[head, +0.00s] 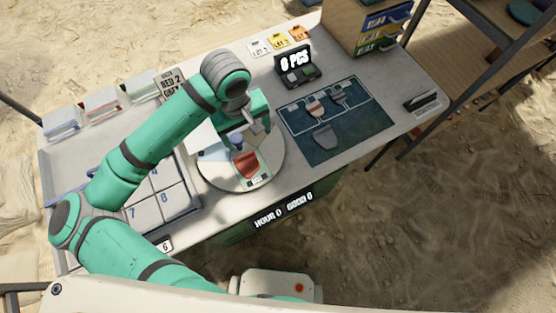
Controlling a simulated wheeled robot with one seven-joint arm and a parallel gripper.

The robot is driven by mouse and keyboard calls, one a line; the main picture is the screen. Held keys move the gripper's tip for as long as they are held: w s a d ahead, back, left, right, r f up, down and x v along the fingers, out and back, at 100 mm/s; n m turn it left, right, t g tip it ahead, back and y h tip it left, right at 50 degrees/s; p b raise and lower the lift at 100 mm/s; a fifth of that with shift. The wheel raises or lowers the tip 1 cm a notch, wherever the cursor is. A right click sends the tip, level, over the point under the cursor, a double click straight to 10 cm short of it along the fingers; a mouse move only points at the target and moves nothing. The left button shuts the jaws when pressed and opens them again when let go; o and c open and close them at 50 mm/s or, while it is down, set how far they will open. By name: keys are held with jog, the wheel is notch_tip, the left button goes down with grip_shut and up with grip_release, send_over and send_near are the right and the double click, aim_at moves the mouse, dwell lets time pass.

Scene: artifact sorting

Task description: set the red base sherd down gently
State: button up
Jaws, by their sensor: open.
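The red base sherd (246,165) lies on a pale and green card on the round plate (212,176) near the middle of the table's front. My gripper (251,134) is open just behind the sherd in the picture, with its fingers pointing down. The sherd looks free of the fingers, but I cannot tell the exact gap. My green hand and wrist hide the back part of the plate.
A dark green mat (358,134) with several sherd shapes lies to the right. A numbered tray (146,213) is at the left. A small display (293,63) stands behind the mat, and a drawer cabinet (350,20) stands at the back right.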

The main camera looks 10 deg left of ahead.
jog(key=w+d+r+t+h, duration=0.4)
jog(key=d+r, duration=0.1)
jog(key=d, duration=0.5)
jog(key=w+d+r+t+h, duration=0.3)
jog(key=w+d+r+t, duration=0.15)
jog(key=d, duration=0.55)
jog(key=w+d+r+t+h, duration=0.4)
jog(key=d+r+t, duration=0.1)
jog(key=d, duration=0.5)
jog(key=s+a+f+n+t+y, duration=0.1)
jog(key=s+a+f+y, duration=0.4)
jog(key=s+f, duration=0.35)
jog(key=s+a+f+n+t+y, duration=0.2)
jog(key=s+a+f+y, duration=0.25)
jog(key=s+f, duration=0.35)
jog(key=s+a+f+m+g+y, duration=0.1)
jog(key=s+a+m, duration=0.3)
jog(key=s, duration=0.6)
jog(key=s+a+f+m+y, duration=0.1)
jog(key=s+a+m, duration=0.3)
jog(key=s, duration=0.6)
jog(key=shift+s+a+f+m+g, duration=0.15)
jog(key=shift+a+f+m+g, duration=0.2)
jog(key=shift+f+m, duration=0.4)
